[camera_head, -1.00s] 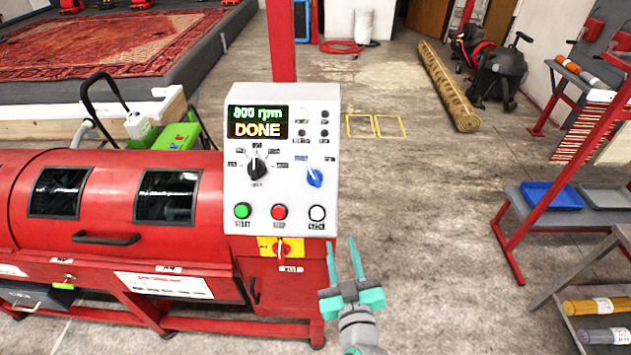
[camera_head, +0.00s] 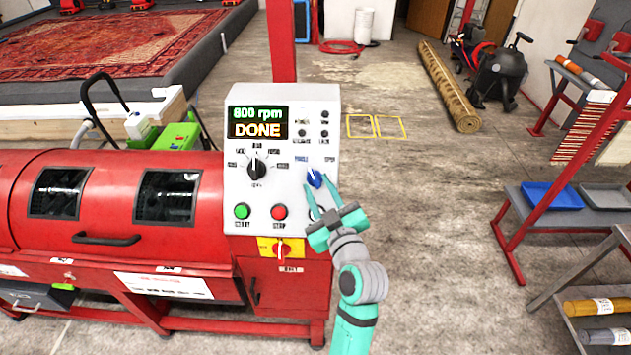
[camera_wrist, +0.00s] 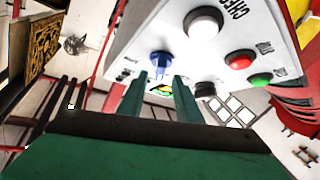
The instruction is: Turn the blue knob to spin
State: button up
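The blue knob (camera_head: 315,178) is on the right side of the white control panel (camera_head: 235,185), with its white pointer line tilted toward the upper left. My gripper (camera_head: 320,187) is in front of the panel, its two teal fingers apart and pointing up at the knob. In the wrist view the blue knob (camera_wrist: 161,60) shows just beyond and between the fingertips (camera_wrist: 160,82). I cannot tell whether the fingers touch it. The panel's display (camera_head: 257,123) reads "800 rpm" and "DONE".
A black knob (camera_head: 257,167) is left of the blue one. Green (camera_head: 242,211) and red (camera_head: 279,212) buttons sit below; the white button (camera_wrist: 203,22) is largely hidden by my gripper in the head view. A red switch (camera_head: 282,248) is lower.

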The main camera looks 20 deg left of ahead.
aim_at(314, 179)
jog(key=shift+x, duration=1.45)
grip_shut()
jog(key=shift+m, duration=0.4)
jog(key=shift+a+f+m+t+h, duration=0.1)
jog(key=shift+m+t+h, duration=0.2)
jog(key=shift+m, duration=0.1)
jog(key=m+t+h, duration=0.1)
jog(key=m+h, duration=0.1)
jog(key=m, duration=0.1)
jog(key=m+t+h, duration=0.1)
jog(key=m+h, duration=0.1)
jog(key=m, duration=0.1)
jog(key=shift+s+a+m+t+h, duration=0.2)
jog(key=shift+m+t+h, duration=0.1)
jog(key=shift+m+t, duration=0.1)
jog(key=m+h, duration=0.3)
jog(key=m, duration=0.1)
jog(key=m+h, duration=0.3)
jog(key=m, duration=0.1)
jog(key=shift+a, duration=0.15)
jog(key=shift+w+m+h, duration=0.1)
jog(key=shift+m+h, duration=0.4)
